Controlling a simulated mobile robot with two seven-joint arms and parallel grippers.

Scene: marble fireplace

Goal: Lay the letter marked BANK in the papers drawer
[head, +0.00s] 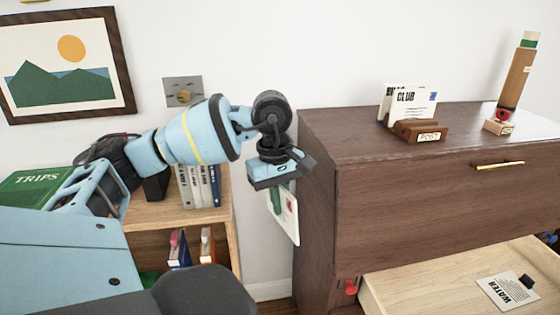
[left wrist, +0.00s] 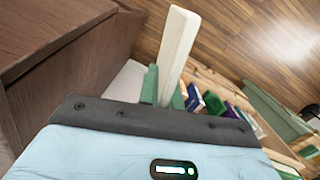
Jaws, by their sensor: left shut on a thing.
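My left gripper (head: 281,196) is shut on a white letter (head: 291,222) with a red stamp. The letter hangs upright below it, left of the dark cabinet, and its marking cannot be read. In the left wrist view the letter (left wrist: 179,45) shows nearly edge-on between green fingers. An open pale wood drawer (head: 405,286) at the lower right holds a paper marked WATER (head: 508,291). A letter marked CLUB (head: 411,108) stands in the POST rack (head: 420,131). Behind it is another letter, mostly hidden, its marking starting with B. My right gripper is out of view.
The dark wood cabinet (head: 400,210) has a closed upper front with a brass handle (head: 499,165). A tube on a stand (head: 516,80) is on its top. A low bookcase (head: 226,215) with books stands left of it.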

